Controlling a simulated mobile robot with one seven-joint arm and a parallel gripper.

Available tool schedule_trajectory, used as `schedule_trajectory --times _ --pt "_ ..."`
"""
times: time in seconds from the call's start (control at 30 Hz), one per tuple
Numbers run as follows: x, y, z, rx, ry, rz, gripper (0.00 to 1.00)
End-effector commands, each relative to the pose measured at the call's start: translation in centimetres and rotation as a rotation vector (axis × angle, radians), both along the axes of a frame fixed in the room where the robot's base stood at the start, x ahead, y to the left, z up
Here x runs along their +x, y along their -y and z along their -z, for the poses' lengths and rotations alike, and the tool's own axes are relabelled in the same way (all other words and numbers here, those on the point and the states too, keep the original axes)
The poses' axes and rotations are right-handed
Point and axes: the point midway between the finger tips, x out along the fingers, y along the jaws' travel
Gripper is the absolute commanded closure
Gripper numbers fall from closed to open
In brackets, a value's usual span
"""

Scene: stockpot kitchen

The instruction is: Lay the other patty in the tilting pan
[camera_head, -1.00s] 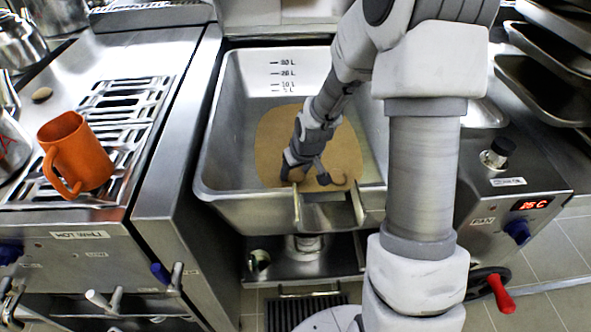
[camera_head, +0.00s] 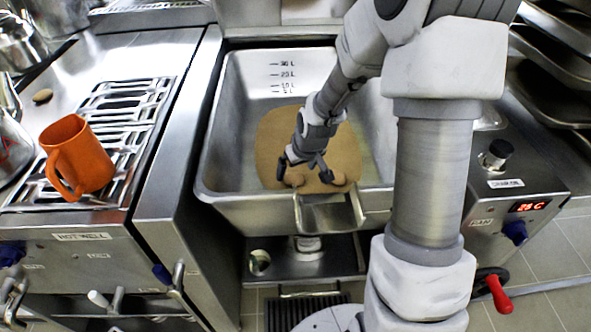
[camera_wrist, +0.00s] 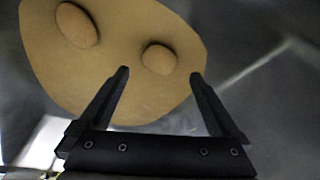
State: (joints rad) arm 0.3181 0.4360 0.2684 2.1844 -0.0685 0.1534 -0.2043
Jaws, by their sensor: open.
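The tilting pan (camera_head: 225,140) is a deep steel basin with a flat tan patch (camera_head: 275,140) on its floor. Two brown oval patties lie on that patch near the pouring lip. In the head view one patty (camera_head: 294,179) is at the left, partly hidden by my gripper, and the other patty (camera_head: 338,179) is at the right. My gripper (camera_head: 305,169) is open and empty above the left one. In the wrist view one patty (camera_wrist: 159,57) lies just beyond and between my open fingertips (camera_wrist: 159,73), apart from both; the other patty (camera_wrist: 77,24) is at upper left.
An orange mug (camera_head: 78,157) stands on the hot-well unit's grate at the left, with a small tan oval object (camera_head: 42,96) behind it. Dark trays (camera_head: 550,90) are stacked at the right.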

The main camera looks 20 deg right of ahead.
Motion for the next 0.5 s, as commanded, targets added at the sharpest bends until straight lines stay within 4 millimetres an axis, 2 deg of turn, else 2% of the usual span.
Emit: schedule_trajectory --times 0.03,0.2,0.5 --pt "-0.4 0.2 -1.6 -0.001 0.003 0.002 0.02" --pt "-2.0 0.5 -5.7 -0.001 0.003 0.004 0.02" --pt "-4.6 0.9 -11.7 -0.002 0.001 0.003 0.02"
